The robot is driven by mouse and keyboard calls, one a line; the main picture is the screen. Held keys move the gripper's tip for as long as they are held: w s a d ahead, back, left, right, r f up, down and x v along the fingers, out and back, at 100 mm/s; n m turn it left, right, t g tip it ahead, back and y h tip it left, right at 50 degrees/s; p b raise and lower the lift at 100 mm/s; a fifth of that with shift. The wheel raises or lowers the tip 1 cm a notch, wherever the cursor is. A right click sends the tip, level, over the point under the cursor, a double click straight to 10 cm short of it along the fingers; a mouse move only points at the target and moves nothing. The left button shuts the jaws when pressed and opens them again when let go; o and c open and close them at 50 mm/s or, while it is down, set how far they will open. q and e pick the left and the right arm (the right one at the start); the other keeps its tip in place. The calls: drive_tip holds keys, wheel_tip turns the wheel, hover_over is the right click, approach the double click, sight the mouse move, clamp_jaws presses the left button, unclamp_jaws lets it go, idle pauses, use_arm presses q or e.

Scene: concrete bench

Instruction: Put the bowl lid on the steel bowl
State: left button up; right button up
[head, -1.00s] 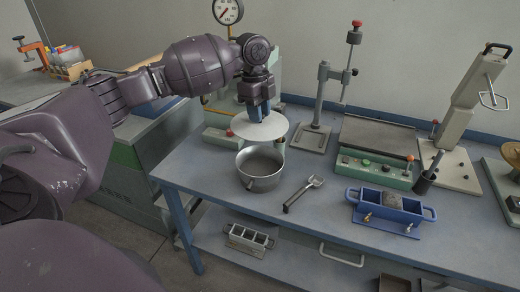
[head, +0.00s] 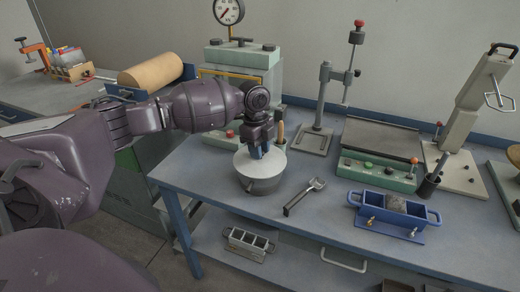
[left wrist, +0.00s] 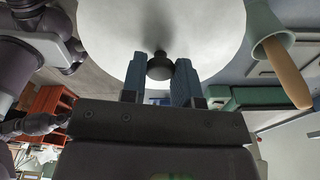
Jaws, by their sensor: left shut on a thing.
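The bowl lid (head: 246,166) is a pale round disc with a dark knob. It lies over the mouth of the steel bowl (head: 262,186), roughly level and about centred; whether it touches the rim all round I cannot tell. My left gripper (head: 260,152) is directly above and shut on the lid's knob (left wrist: 160,68). In the left wrist view the lid (left wrist: 205,25) fills the upper middle and hides the bowl. My right gripper is not in view.
A tool with a wooden handle (left wrist: 287,75) stands close behind the bowl. A grey-headed tool (head: 303,196) lies to the bowl's right, and a blue mould (head: 392,212) is farther right. A press stand (head: 318,105) is behind. The bench front (head: 225,207) is clear.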

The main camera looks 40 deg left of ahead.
use_arm(q)
drive_tip(key=shift+r, duration=0.15)
drive_tip(key=shift+f, duration=0.4)
drive_tip(key=o, duration=0.9)
drive_tip(key=shift+o, duration=0.2)
drive_tip(key=shift+r, duration=0.45)
wheel_tip(320, 180, up, 12)
drive_tip(key=a+p, duration=0.1)
drive_tip(key=shift+a, duration=0.2)
drive_tip(key=shift+f, duration=0.15)
